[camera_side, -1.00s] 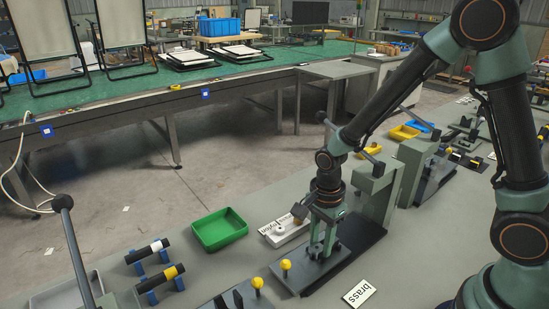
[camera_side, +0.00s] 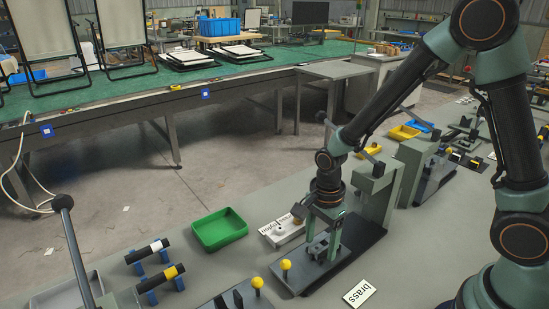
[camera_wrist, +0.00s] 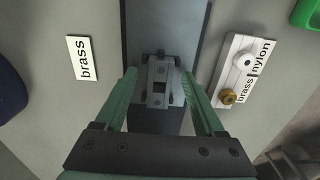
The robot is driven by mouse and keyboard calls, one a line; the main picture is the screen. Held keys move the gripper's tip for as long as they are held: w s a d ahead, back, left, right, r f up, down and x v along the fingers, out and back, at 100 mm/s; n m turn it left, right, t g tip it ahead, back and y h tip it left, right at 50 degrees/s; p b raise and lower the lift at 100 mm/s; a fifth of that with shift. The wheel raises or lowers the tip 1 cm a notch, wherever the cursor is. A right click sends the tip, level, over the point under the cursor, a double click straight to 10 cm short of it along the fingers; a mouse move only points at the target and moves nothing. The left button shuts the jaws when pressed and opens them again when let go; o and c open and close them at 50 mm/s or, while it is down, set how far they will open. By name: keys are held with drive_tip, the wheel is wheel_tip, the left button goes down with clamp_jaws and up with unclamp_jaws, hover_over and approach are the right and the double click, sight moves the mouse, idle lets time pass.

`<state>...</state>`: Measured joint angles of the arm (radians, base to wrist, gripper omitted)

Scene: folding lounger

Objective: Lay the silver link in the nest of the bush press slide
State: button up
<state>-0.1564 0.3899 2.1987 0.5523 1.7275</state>
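In the wrist view, a light grey flat piece with holes, which looks like the silver link (camera_wrist: 159,72), lies lengthwise on the dark nest block of the bush press slide. The press base (camera_side: 345,250) is a long dark plate. The slide block (camera_side: 317,249) also shows in the side view, between my fingers. My gripper (camera_wrist: 158,75) is open, with one green finger on each side of the piece and a gap at both sides. It also shows in the side view (camera_side: 324,240), low over the slide. I cannot tell how fully the link is seated.
A white bush tray (camera_wrist: 245,62) labelled brass and nylon stands beside the press. A brass label (camera_side: 359,293) lies at the front. A green bin (camera_side: 219,230) and two rollers on blue stands (camera_side: 160,270) are left. The press column (camera_side: 378,200) rises close behind my gripper.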

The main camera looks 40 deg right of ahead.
drive_tip(key=shift+r, duration=0.1)
wheel_tip(320, 180, up, 12)
idle(0.7)
wheel_tip(320, 180, up, 5)
drive_tip(key=n+t, duration=0.3)
drive_tip(key=n, duration=0.5)
hover_over(321, 245)
drive_tip(key=s+d, duration=0.2)
drive_tip(key=s+d+r+n+t, duration=0.2)
drive_tip(key=s+d+r+n, duration=0.1)
drive_tip(key=n, duration=0.7)
drive_tip(key=shift+r+t, duration=0.3)
drive_tip(key=shift+r, duration=0.4)
